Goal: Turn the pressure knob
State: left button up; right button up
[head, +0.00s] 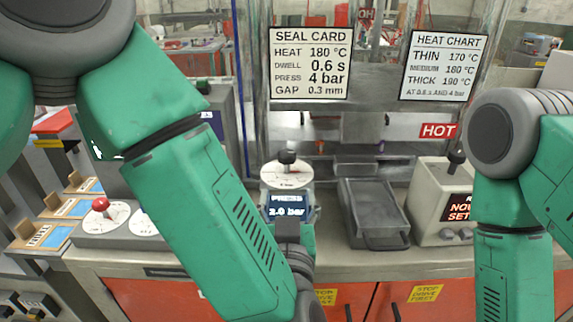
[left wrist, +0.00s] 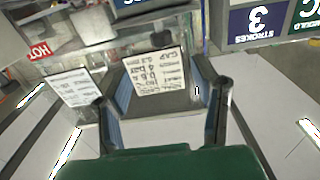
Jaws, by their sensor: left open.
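The black pressure knob (head: 287,157) stands up from a round white dial (head: 286,176) in the middle of the head view. The display below it (head: 286,206) reads PRESS 2.0 bar. My left gripper (head: 288,232) is just in front of and below this display, partly hidden by my own forearm. In the left wrist view my left gripper (left wrist: 160,88) is open, its two blue-padded fingers apart. No knob can be made out between them. My right arm comes in at the right, but its gripper is out of the picture.
The seal card (head: 310,63) reads PRESS 4 bar. The heat chart (head: 443,66) hangs beside it. A HOT sign (head: 438,131) is behind a grey tray (head: 373,213). Another black knob (head: 456,161) is at right; a red-topped lever (head: 100,204) is at left.

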aim_at(287, 163)
pick_arm(q)
jog(key=w, duration=1.2)
jog(key=shift+w+a, duration=0.1)
jog(key=shift+w, duration=0.55)
jog(key=shift+d, duration=0.25)
jog(key=shift+a, duration=0.2)
grip_shut()
